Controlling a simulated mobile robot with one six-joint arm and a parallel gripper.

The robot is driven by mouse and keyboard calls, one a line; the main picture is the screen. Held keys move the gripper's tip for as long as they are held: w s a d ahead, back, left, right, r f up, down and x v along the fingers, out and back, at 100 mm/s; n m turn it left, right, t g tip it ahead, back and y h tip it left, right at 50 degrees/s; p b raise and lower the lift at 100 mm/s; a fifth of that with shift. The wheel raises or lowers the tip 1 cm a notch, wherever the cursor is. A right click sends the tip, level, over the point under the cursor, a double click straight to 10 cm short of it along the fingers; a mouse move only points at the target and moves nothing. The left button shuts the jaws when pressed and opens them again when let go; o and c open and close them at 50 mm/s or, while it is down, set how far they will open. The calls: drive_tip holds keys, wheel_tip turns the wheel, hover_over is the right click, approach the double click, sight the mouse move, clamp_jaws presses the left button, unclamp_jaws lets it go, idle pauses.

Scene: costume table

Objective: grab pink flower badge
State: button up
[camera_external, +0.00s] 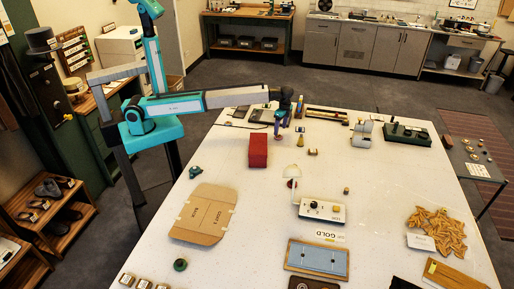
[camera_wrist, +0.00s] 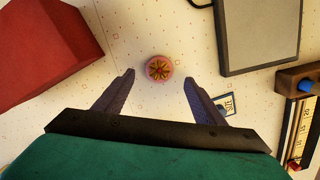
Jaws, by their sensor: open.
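The pink flower badge (camera_wrist: 159,69) is a small round pink piece with a dark star-like flower on its face. In the wrist view it lies on the white table, centred just beyond my fingertips. My gripper (camera_wrist: 159,78) is open, with one dark finger on each side of the badge's line and nothing between them. The badge appears apart from both fingers.
A red box (camera_external: 258,150) stands close by; it also fills the upper left of the wrist view (camera_wrist: 40,50). A grey flat device (camera_wrist: 258,35) lies at the upper right, with a wooden ruler-like piece (camera_wrist: 300,130) below it. White table (camera_external: 330,165) around the badge is bare.

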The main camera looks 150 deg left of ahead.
sight(279, 136)
drive_tip(key=shift+s+d+f+b, duration=0.15)
drive_tip(key=shift+f+b, duration=0.45)
drive_tip(key=shift+f, duration=0.55)
drive_tip(key=shift+s+f+b, duration=0.1)
drive_tip(key=shift+f+b, duration=0.45)
drive_tip(key=shift+f, duration=0.6)
drive_tip(key=shift+c, duration=0.5)
drive_tip(key=c, duration=1)
